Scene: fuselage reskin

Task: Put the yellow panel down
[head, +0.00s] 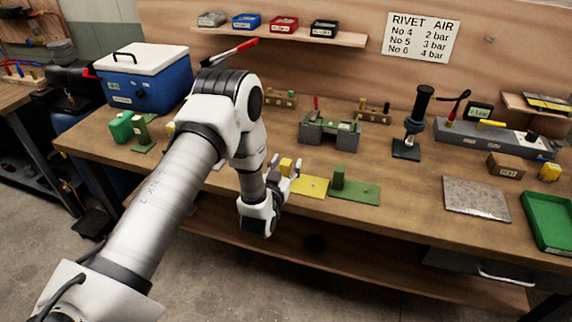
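The yellow panel (313,187) is a flat plate with an upright yellow block (286,164) on it. It is at the front of the bench, just left of a green panel (360,193) with a similar green block. My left gripper (286,168) reaches it from the front, one finger on each side of the yellow block. The wrist hides part of the panel's left side. I cannot tell whether the fingers press on the block or stand apart from it, nor whether the panel rests fully on the bench. My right gripper is out of view.
Behind the panels stands a grey-green fixture (330,128). To the right are a black stand (407,146), a speckled plate (476,198) and a green tray (553,222). A blue cooler (150,92) is at the left. The bench between green panel and speckled plate is clear.

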